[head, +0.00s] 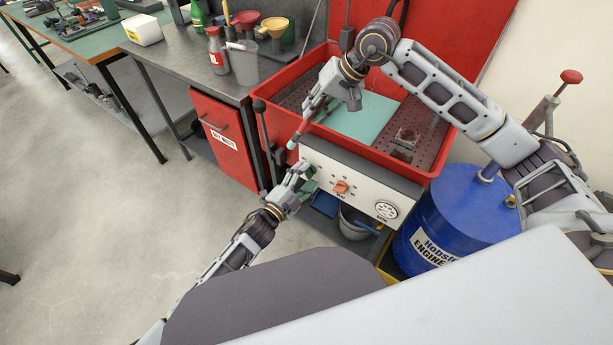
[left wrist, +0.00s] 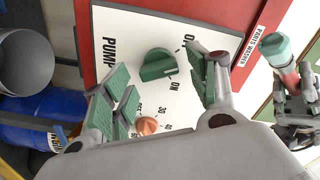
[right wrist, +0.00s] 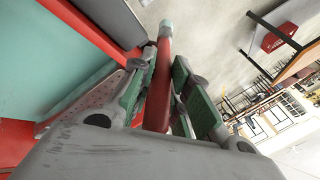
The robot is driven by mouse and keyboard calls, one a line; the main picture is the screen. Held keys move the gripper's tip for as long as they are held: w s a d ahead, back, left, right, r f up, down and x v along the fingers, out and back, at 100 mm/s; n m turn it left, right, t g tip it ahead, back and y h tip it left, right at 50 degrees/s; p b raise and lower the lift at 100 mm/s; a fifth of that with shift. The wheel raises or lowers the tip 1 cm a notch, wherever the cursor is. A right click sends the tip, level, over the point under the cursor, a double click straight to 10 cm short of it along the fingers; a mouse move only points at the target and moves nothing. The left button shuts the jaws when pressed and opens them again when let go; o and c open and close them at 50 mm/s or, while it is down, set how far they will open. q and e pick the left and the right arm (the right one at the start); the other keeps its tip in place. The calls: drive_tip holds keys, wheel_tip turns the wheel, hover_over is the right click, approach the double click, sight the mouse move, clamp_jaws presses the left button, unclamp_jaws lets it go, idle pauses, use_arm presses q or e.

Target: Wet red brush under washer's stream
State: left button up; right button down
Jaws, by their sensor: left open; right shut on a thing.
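The red brush has a pale teal tip (head: 292,144) and a red handle (right wrist: 163,85). My right gripper (head: 314,110) is shut on its handle, holding it over the front-left rim of the red parts washer (head: 437,150). The brush tip also shows at the right of the left wrist view (left wrist: 275,48). My left gripper (head: 303,172) is open in front of the washer's white panel (head: 325,165). In the left wrist view, the green pump knob (left wrist: 157,65) lies between its spread fingers; contact is unclear. I see no stream of liquid.
An orange-red dial (head: 341,187) and a round gauge (head: 386,210) are on the panel. A blue drum (head: 460,215) stands at right, a grey bucket (head: 355,224) below. A workbench (head: 185,60) with bottles and funnels stands left. Floor at left is clear.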

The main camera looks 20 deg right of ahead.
use_arm(q)
drive_tip(key=shift+w+d, duration=0.25)
drive_tip(key=shift+d, duration=0.1)
drive_tip(key=shift+c, duration=0.3)
drive_tip(key=c, duration=1)
drive_tip(key=shift+o, duration=0.2)
drive_tip(key=shift+r+n+p, duration=0.15)
drive_tip(key=shift+n+p, duration=0.65)
use_arm(e)
drive_tip(key=shift+r, duration=0.8)
use_arm(q)
drive_tip(key=shift+n+p, duration=0.65)
drive_tip(key=shift+n, duration=0.35)
use_arm(e)
drive_tip(key=shift+r, duration=0.65)
use_arm(q)
drive_tip(key=o, duration=1)
